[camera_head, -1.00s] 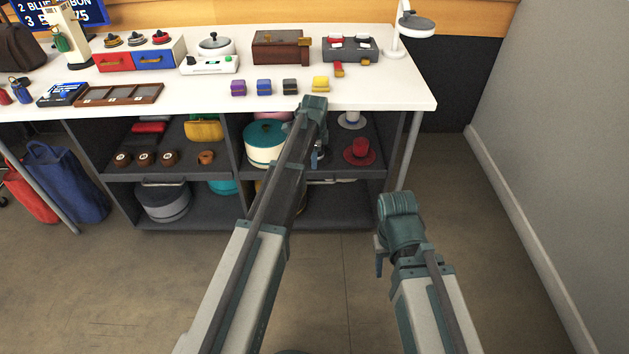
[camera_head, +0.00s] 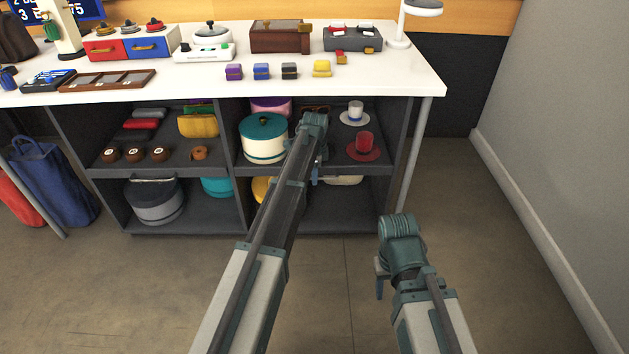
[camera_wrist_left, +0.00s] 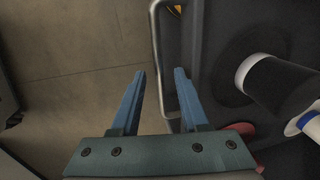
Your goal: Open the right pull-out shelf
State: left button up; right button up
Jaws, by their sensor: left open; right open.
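The right pull-out shelf (camera_head: 340,163) is the dark middle board in the right bay under the white table. Its metal bar handle (camera_wrist_left: 156,50) shows in the left wrist view along the shelf's front edge; my left arm mostly hides it in the head view. My left gripper (camera_wrist_left: 159,72) is open and empty, with the handle bar appearing between its fingertips; whether they touch it, I cannot tell. In the head view the left gripper (camera_head: 317,171) is at the shelf's front. My right gripper (camera_head: 380,279) is apart from the shelf, over the floor at the right.
On the shelf are a teal-lidded round box (camera_head: 262,137), a red hat (camera_head: 365,149) and a white hat (camera_head: 355,114). A dark cylinder with a white rim (camera_wrist_left: 277,80) shows close by in the wrist view. A table leg (camera_head: 411,160) stands at right. The floor in front is clear.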

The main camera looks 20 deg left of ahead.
pick_arm(q)
grip_shut()
dwell(1.5)
